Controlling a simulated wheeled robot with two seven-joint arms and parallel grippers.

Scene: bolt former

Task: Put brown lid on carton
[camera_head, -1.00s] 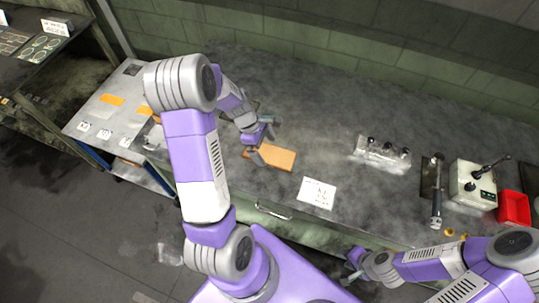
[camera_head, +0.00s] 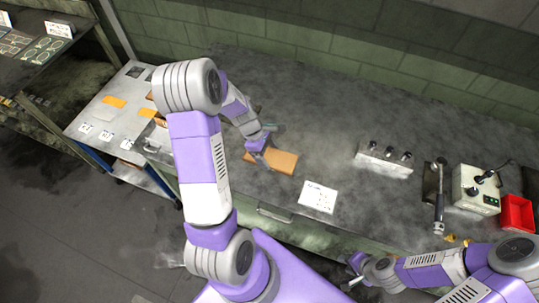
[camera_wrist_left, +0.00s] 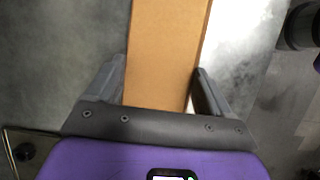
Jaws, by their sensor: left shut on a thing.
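The brown lid (camera_head: 283,161) is a flat orange-brown slab at the near middle of the grey worktop in the head view. My left gripper (camera_head: 260,150) is at its left end. In the left wrist view the lid (camera_wrist_left: 165,50) runs between the two fingers (camera_wrist_left: 158,90), and the gripper is shut on it. The lid looks to be at or close to the worktop; any gap cannot be told. I cannot make out the carton clearly; a small brown thing (camera_head: 161,121) shows partly behind my left arm. My right gripper (camera_head: 354,270) is low at the worktop's front edge, its opening unclear.
A white card (camera_head: 318,197) lies right of the lid. Further right are a metal block with knobs (camera_head: 384,160), a dark upright tool (camera_head: 437,200), a pale control box (camera_head: 476,188) and a red bin (camera_head: 516,213). A light side table (camera_head: 120,130) stands at left. The worktop's back is clear.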

